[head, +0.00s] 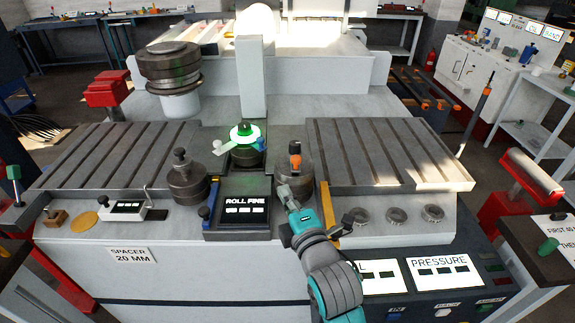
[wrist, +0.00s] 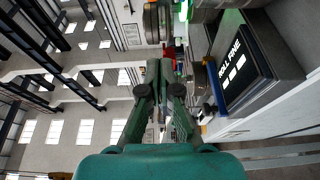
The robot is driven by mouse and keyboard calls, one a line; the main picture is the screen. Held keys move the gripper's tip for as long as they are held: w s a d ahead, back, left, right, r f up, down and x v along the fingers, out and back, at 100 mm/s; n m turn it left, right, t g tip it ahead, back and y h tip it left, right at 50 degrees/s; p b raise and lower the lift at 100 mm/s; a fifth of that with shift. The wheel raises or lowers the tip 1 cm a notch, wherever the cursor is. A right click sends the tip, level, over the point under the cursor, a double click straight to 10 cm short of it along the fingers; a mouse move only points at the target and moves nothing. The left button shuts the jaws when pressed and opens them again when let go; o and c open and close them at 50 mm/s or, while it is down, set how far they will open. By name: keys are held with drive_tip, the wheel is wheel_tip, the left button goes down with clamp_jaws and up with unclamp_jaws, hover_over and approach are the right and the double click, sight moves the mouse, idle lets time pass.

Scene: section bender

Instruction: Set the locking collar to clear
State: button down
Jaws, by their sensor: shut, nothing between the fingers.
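A glowing green ring (head: 243,134) sits around a dark hub behind the ROLL FINE display (head: 246,208). A pale lever sticks out to its left and a blue knob to its right. I cannot tell whether this ring is the locking collar, and I read no "clear" mark. A dark roller (head: 294,172) with an orange-topped handle (head: 295,154) stands to its right. My gripper (head: 284,191) is shut and empty, low in front of that roller and right of the display. In the wrist view my gripper (wrist: 160,68) also shows shut, with the display (wrist: 240,68) at right.
Slotted plates (head: 115,160) (head: 385,155) flank the middle. A dark roller (head: 187,180) stands left of the display. A yellow bar (head: 331,215) and several round knobs lie right of my gripper. A tall pale post (head: 251,70) rises behind the ring.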

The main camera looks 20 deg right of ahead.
sight(296, 159)
drive_tip(key=shift+w+r, duration=0.2)
drive_tip(key=shift+r, duration=0.05)
drive_tip(key=w+d, duration=0.3)
drive_tip(key=w, duration=0.5)
drive_tip(key=shift+w+d, duration=0.3)
drive_tip(key=shift+w, duration=0.05)
idle(0.4)
